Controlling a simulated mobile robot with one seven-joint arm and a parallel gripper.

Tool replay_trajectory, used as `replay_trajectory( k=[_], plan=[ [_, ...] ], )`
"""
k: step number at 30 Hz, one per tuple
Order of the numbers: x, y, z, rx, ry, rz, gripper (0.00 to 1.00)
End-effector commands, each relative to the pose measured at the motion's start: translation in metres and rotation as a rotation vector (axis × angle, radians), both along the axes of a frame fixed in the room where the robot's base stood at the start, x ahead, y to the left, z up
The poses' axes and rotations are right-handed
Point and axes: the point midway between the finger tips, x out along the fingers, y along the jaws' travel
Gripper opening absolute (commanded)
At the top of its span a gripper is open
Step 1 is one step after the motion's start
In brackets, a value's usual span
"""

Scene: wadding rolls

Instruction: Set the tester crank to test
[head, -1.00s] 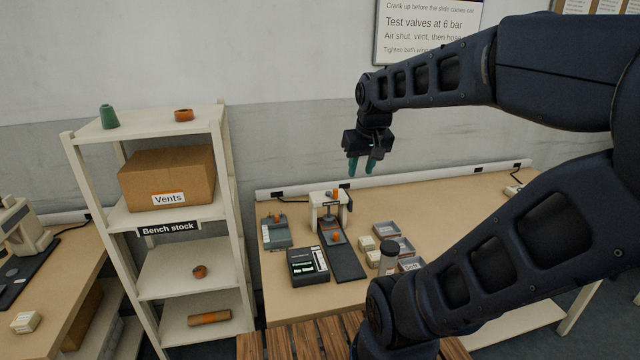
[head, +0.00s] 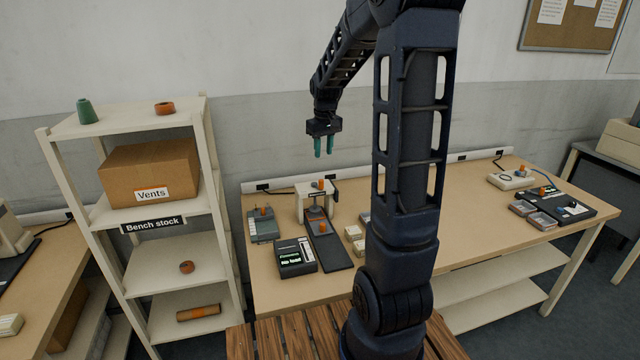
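The tester is a small white press-like frame (head: 304,203) on the bench, with a dark label on its front and orange parts on and below its top. A dark base plate (head: 334,251) with an orange knob (head: 323,229) runs forward from it. Which part is the crank, and how it is set, is too small to tell. My gripper (head: 323,147) hangs above and behind the tester, fingers pointing down. Its two teal fingers are apart with nothing between them, and it touches nothing.
A black display box (head: 294,258) reading "No load" stands in front of the tester, and a grey device (head: 262,226) to its left. Small pale boxes (head: 354,233) lie right, partly behind my arm. A shelf unit (head: 163,218) stands left. The bench's middle right is clear.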

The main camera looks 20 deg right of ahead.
Motion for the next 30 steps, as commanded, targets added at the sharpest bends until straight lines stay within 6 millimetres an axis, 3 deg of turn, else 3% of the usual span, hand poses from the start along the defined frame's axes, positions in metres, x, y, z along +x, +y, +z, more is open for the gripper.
replay_trajectory(
  k=[3, 10, 20, 30],
  plan=[
    [0.026, -0.002, -0.023, -0.003, 0.034, 0.026, 0.33],
    [0.056, -0.006, -0.051, -0.006, 0.069, 0.06, 0.33],
    [0.062, -0.006, -0.074, -0.007, 0.079, 0.068, 0.33],
    [0.061, -0.006, -0.131, -0.007, 0.079, 0.068, 0.33]
  ],
)
